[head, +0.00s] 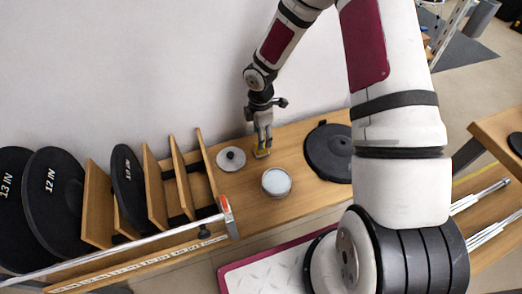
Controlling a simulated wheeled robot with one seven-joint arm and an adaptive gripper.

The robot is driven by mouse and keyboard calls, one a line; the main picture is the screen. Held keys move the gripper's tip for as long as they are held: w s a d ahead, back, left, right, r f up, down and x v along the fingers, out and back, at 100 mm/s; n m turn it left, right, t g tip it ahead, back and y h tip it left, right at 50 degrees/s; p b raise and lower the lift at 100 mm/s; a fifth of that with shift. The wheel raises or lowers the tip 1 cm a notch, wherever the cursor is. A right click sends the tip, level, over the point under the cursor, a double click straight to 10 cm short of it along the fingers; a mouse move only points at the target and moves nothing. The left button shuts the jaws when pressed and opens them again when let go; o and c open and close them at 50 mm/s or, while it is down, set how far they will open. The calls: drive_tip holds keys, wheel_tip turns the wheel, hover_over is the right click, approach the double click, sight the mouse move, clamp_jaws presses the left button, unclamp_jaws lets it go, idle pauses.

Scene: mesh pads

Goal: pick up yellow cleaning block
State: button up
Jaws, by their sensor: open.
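The yellow cleaning block (262,153) is small and sits on the wooden bench top (300,205). My gripper (263,146) points down at it, with the fingertips right at the block and partly hiding it. The jaws are open. I cannot tell from this view whether the fingers touch the block or stand just around it.
A grey disc with a knob (231,160) lies left of the block. A round white-topped container (276,182) stands in front. A large black disc (330,152) lies to the right. Wooden dividers (187,178) with upright black discs (55,200) stand left. A wall rises behind.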

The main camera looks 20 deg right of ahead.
sight(258, 153)
wheel_tip(258, 153, down, 6)
drive_tip(key=shift+s+d+r+b, duration=0.1)
drive_tip(key=shift+r+b, duration=0.05)
drive_tip(key=shift+b, duration=1.05)
drive_tip(key=shift+r, duration=0.1)
drive_tip(key=c, duration=1.2)
